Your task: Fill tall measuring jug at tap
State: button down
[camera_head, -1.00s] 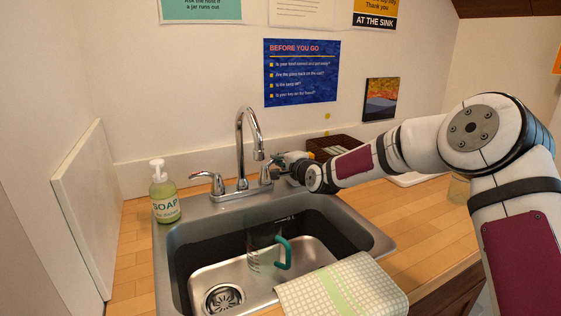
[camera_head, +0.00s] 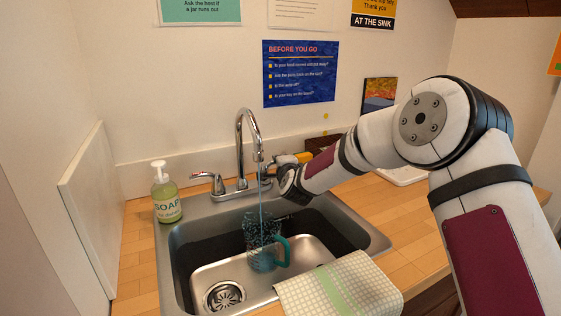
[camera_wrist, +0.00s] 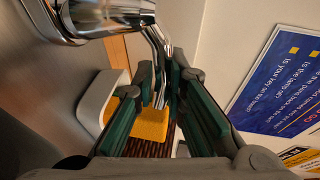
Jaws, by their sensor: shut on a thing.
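The measuring jug (camera_head: 262,258), clear with a teal handle (camera_head: 284,250), stands upright in the sink basin under the spout. A thin stream of water (camera_head: 262,200) runs from the chrome tap (camera_head: 241,150) into it, and its inside looks blue and splashing. The water level is hard to read. My gripper (camera_head: 274,168) is at the tap's right-hand lever, partly hidden by my wrist in the head view. In the wrist view, the teal-padded fingers (camera_wrist: 160,95) are closed around the slim chrome lever (camera_wrist: 156,52).
A soap bottle (camera_head: 166,192) stands left of the sink (camera_head: 184,268). A checked cloth (camera_head: 340,288) hangs over its front edge. A dark basket (camera_head: 318,143) and a yellow item (camera_wrist: 150,123) lie behind my gripper. A white panel (camera_head: 88,205) stands at the left.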

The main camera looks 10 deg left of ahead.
jog(key=c, duration=1.6)
grip_release()
jog(key=shift+s, duration=0.15)
jog(key=v, duration=1.1)
jog(key=shift+s+d, duration=0.15)
jog(key=shift+s, duration=0.2)
jog(key=shift+r, duration=0.1)
